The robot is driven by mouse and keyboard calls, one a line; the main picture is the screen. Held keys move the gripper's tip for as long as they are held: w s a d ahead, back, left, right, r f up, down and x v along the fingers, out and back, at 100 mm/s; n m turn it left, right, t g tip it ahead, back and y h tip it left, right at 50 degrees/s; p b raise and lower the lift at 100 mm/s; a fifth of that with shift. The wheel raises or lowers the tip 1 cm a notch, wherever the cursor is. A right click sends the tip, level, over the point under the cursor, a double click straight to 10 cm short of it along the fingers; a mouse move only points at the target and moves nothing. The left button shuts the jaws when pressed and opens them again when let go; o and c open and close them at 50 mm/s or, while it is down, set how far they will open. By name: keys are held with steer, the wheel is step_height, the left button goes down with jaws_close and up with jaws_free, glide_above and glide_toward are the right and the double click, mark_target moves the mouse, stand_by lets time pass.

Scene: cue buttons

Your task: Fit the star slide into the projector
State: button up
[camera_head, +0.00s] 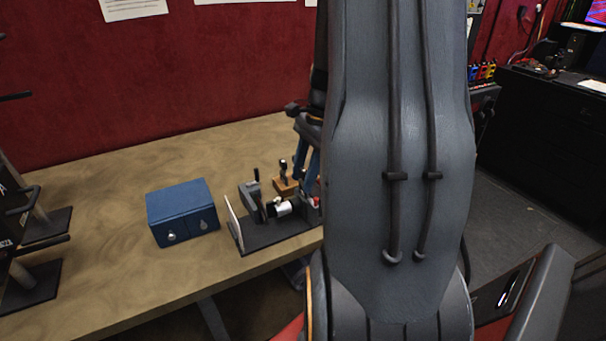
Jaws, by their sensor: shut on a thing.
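The projector (250,205) stands on the table, a grey body on a dark base. It has a white lens barrel (283,208) and an upright pale screen (235,222) at its left end. A dark knob stands up at its top. A small wooden block (286,186) with dark upright knobs is just behind it. My gripper (312,176), with blue fingers, is at the projector's right end, partly hidden by my arm. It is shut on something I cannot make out. No star mark can be read, so I cannot tell which piece is the star slide.
A blue box (182,211) with two silver-knobbed drawers sits left of the projector. Black stands (40,222) are at the far left. The table (110,190) is bare between them. A red wall is behind, and a dark cabinet (550,130) at right.

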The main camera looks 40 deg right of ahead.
steer(key=shift+f+b, duration=0.3)
steer(key=shift+f, duration=0.75)
steer(key=o, duration=1.2)
steer(key=shift+c, duration=0.2)
steer(key=shift+o, duration=0.6)
steer(key=shift+r, duration=0.1)
steer(key=shift+r+p, duration=3.35)
steer(key=shift+r, duration=0.15)
